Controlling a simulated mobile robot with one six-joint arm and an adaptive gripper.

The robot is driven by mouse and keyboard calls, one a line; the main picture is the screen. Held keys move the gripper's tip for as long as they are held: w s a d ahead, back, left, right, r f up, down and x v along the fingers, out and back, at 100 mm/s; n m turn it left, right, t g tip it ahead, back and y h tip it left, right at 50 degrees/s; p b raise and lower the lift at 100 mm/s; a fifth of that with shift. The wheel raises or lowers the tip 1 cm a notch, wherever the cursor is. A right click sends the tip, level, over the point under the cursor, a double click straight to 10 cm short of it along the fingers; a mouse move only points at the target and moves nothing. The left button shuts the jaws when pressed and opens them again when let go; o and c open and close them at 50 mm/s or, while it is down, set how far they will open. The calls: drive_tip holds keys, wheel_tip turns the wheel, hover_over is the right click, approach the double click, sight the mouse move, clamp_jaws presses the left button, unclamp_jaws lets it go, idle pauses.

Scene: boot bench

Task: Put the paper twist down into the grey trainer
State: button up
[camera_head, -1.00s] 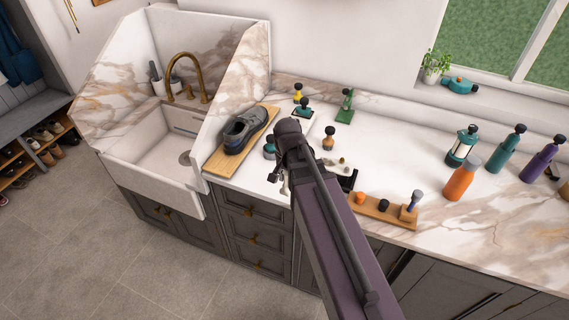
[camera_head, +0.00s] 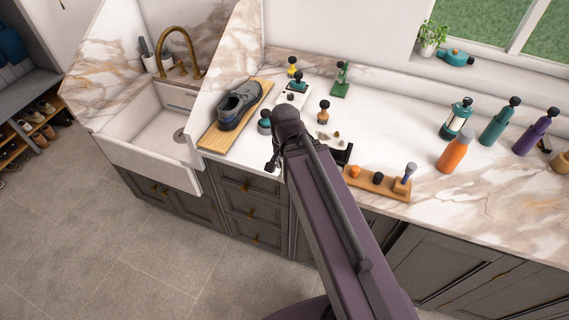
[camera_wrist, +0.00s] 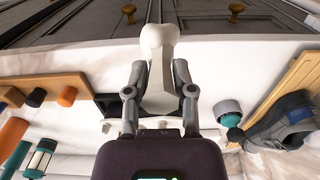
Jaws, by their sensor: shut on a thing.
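The paper twist (camera_wrist: 158,42) is a pale, off-white piece with a rounded, wider end and a narrower part. My gripper (camera_wrist: 159,72) is shut on it, a finger on each side, in the wrist view. The grey trainer (camera_head: 239,104) is dark grey with a black collar and lies on a wooden board (camera_head: 212,140) beside the sink. Its opening faces up in the head view. The trainer also shows at the right of the wrist view (camera_wrist: 286,124), apart from the twist. In the head view my arm hides most of the gripper and the twist.
A teal-and-dark knobbed item (camera_head: 264,122) stands between the trainer and my arm. Small knobbed tools, including a green one (camera_head: 341,80), stand behind. A wooden rack (camera_head: 378,182) and several bottles, one orange (camera_head: 454,151), are to the right. The sink (camera_head: 150,140) is left.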

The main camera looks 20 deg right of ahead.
drive_tip(key=shift+f, duration=0.1)
drive_tip(key=shift+f+b, duration=0.85)
drive_tip(key=shift+b, duration=0.05)
drive_tip(key=shift+s, duration=0.15)
